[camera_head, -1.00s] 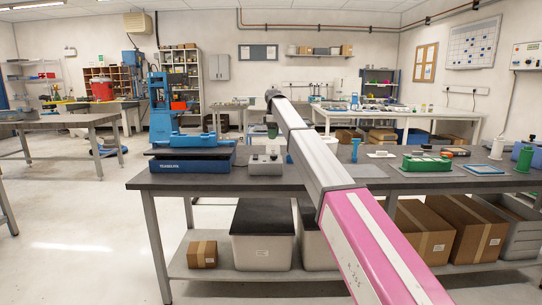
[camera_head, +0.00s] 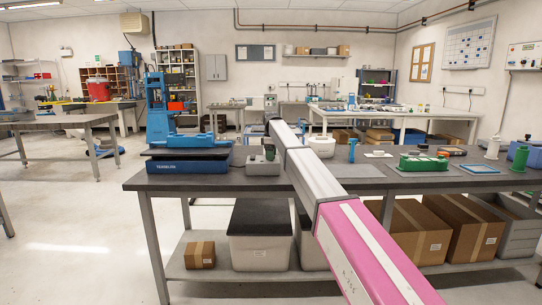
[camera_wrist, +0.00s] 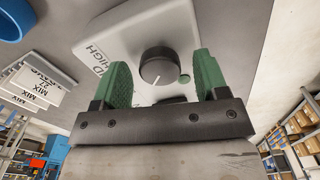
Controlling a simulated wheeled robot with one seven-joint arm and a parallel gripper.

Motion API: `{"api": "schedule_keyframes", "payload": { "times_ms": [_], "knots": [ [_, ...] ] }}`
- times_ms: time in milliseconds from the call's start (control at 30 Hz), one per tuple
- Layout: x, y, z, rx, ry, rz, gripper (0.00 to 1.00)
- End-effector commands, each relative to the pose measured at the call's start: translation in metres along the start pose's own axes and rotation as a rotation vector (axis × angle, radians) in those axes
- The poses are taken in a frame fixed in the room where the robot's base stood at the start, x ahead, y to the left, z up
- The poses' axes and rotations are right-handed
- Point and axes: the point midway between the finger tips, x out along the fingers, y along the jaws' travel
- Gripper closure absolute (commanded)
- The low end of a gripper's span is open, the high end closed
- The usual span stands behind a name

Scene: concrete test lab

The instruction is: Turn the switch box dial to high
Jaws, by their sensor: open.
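The switch box (camera_head: 262,168) is a pale box on the dark bench top, beside the blue tool base. In the wrist view the switch box (camera_wrist: 110,35) shows a round black dial (camera_wrist: 158,65) with a white pointer line, pointing down and left. Its printed word HIGH is readable left of the dial; another label is partly hidden by the left finger. A small green button or lamp is right of the dial. My gripper (camera_wrist: 162,66) is open, its green fingers on either side of the dial with visible gaps. In the head view my gripper (camera_head: 270,152) is low over the box.
The blue tool base (camera_head: 190,164) stands close on the left. A green case (camera_head: 423,162), a blue stand (camera_head: 353,150) and other small items are on the bench to the right. In the wrist view, MIX-labelled plates (camera_wrist: 38,82) and a blue ring-shaped part (camera_wrist: 14,20) lie at left.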

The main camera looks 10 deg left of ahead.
Motion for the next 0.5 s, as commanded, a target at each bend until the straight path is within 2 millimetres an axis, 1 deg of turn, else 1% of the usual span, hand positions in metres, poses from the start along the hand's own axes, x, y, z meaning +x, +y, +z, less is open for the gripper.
{"api": "schedule_keyframes", "payload": {
  "times_ms": [33, 67, 100, 167, 500],
  "knots": [
    [-0.0001, 0.0000, 0.0000, 0.000, 0.000, 0.000, 0.39],
    [-0.0002, 0.0000, 0.0000, 0.000, 0.000, 0.000, 0.49],
    [-0.0002, 0.0000, 0.0000, 0.000, 0.000, 0.000, 0.62],
    [-0.0003, 0.0000, -0.0001, 0.000, 0.000, 0.000, 0.82],
    [-0.0005, 0.0001, 0.0000, 0.026, 0.000, 0.000, 0.82]
  ]
}}
